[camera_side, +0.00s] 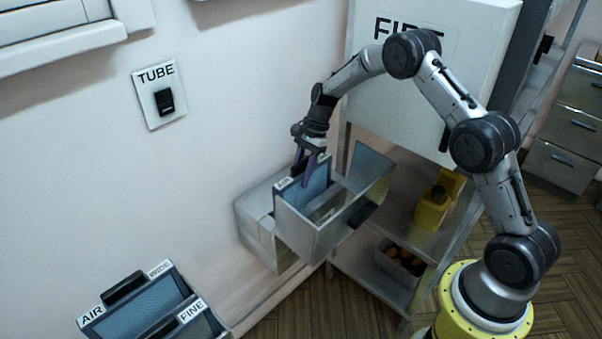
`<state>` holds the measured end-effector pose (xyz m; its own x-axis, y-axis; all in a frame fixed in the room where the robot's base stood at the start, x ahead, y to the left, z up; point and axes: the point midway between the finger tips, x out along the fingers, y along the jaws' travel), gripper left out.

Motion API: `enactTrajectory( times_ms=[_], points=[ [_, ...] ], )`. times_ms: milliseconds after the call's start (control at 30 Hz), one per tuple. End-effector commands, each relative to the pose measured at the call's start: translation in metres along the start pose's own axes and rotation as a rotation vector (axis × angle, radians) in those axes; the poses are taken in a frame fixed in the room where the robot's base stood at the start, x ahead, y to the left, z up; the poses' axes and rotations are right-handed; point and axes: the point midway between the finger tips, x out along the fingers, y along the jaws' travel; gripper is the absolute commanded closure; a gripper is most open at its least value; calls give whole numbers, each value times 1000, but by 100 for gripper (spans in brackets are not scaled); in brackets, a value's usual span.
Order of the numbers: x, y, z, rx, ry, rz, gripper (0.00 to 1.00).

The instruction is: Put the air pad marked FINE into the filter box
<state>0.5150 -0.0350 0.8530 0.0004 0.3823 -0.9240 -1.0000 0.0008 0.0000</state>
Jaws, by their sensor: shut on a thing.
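At the lower left, a blue pad with a black handle (144,308) shows by the labels AIR and WIDE. In front of it, another dark-handled pad (207,327) shows by the label FINE (191,312), cut off by the picture's lower edge. My gripper is far from these two.
A TUBE switch plate (160,95) is on the wall. A white cabinet marked FIRE (400,85) stands behind my arm, above shelves with a yellow container (432,210) and a bin (400,266). A flap (372,168) stands at the filter box's right. Drawers (566,165) stand far right.

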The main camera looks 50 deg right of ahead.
Motion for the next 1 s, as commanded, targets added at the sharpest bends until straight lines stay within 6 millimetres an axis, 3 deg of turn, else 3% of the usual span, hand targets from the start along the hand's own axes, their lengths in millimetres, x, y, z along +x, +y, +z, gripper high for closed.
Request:
enactTrajectory(
  times_ms=[800,833,1000],
  points=[
    [9,0,-4,-1,0,-1,100],
    [9,0,-4,-1,0,-1,59],
    [9,0,-4,-1,0,-1,29]
  ],
)
